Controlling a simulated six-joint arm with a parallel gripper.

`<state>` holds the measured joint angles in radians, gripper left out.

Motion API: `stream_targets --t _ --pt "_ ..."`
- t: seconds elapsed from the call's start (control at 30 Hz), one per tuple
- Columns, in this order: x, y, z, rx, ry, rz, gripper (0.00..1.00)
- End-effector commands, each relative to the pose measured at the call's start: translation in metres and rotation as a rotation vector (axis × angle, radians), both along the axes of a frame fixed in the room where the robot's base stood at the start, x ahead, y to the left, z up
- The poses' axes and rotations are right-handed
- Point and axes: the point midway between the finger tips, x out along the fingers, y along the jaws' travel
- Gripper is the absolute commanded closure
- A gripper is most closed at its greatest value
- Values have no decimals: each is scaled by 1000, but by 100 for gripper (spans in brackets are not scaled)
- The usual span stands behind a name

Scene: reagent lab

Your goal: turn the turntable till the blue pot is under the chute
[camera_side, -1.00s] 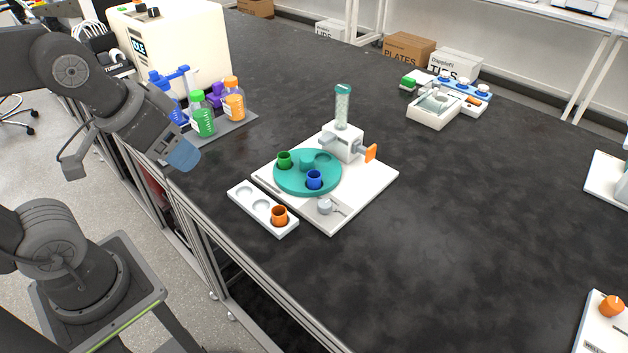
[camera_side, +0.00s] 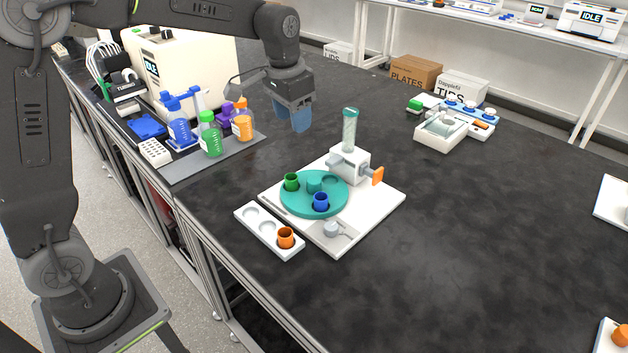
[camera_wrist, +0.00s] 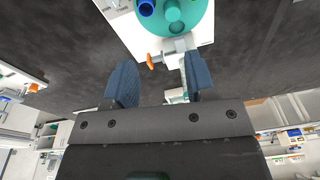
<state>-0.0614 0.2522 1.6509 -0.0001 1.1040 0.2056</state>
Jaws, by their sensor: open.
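The teal turntable (camera_side: 300,204) sits on a white base plate (camera_side: 376,204). The blue pot (camera_side: 321,202) stands in its front part, and a green pot (camera_side: 292,182) at its left. The chute, a clear tube of green bits (camera_side: 350,130), rises from a white housing (camera_side: 349,163) with an orange handle (camera_side: 377,176) behind the turntable. The blue pot is on the side away from the chute. In the wrist view the turntable (camera_wrist: 188,22) and blue pot (camera_wrist: 146,8) show at the top edge. My gripper (camera_side: 298,122) hangs behind and left of the chute, open and empty, above the bench.
A white tray (camera_side: 258,232) in front holds an orange pot (camera_side: 286,238). Bottles, including a green one (camera_side: 210,135) and an orange one (camera_side: 242,122), stand on a mat at left. The bench right of the base plate is clear.

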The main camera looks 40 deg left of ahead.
Motion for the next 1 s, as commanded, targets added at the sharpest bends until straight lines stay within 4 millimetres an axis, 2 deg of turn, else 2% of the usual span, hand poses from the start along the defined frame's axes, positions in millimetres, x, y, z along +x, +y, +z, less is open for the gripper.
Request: stream_targets --t 0.03,0.1,0.2,0.3,0.63,1.0 --pt "18 4 -16 0 33 -7 50" --pt "37 8 -33 -1 63 -21 50" --pt "57 12 -56 -2 99 -36 50" --pt "69 15 -71 -4 122 -46 50" --pt "75 17 -102 -5 139 -53 50" --pt "74 17 -177 -5 140 -53 50"
